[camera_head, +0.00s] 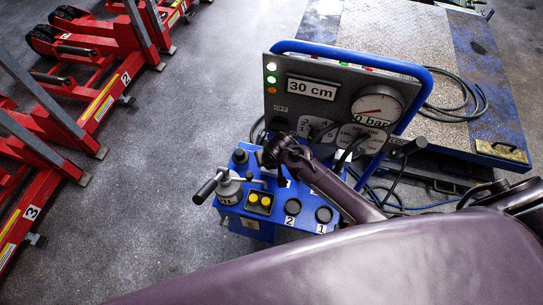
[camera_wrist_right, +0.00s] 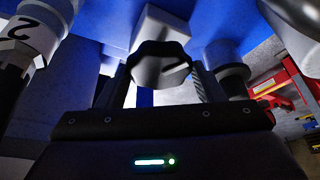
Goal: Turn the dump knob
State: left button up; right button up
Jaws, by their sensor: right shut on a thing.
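The blue control box (camera_head: 258,228) stands in the middle of the head view. My right arm reaches over it from the lower right, and my right gripper (camera_head: 267,158) is low over the box's rear part. In the right wrist view the gripper's fingers close around the sides of a short round grey knob (camera_wrist_right: 160,72), which I take as the dump knob. It sits by a white block (camera_wrist_right: 160,27) on blue metal. In the head view the gripper and arm hide this knob. Its turn angle cannot be told. My left gripper is not in view.
A black knob (camera_head: 240,156), a lever with a black handle (camera_head: 207,187), yellow buttons (camera_head: 259,201) and round black knobs (camera_head: 323,214) crowd the box. The gauge panel (camera_head: 330,95) with a blue tube frame rises behind. Red jacks (camera_head: 100,105) stand left; a platform (camera_head: 420,60) lies right.

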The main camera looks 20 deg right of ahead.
jog(key=shift+a+m+h+p, duration=0.15)
jog(key=shift+m+h+p, duration=0.25)
jog(key=shift+m, duration=0.8)
jog(key=shift+m+g+h, duration=0.3)
jog(key=shift+m+h, duration=0.2)
jog(key=shift+m, duration=1)
jog(key=o, duration=1)
jog(key=shift+c, duration=0.2)
jog(key=shift+r+p, duration=0.1)
jog(key=shift+p, duration=0.2)
jog(key=v, duration=0.7)
jog(key=shift+a+r+p, duration=0.15)
jog(key=shift+r+p, duration=0.1)
jog(key=shift+p, duration=0.1)
jog(key=shift+s, duration=0.1)
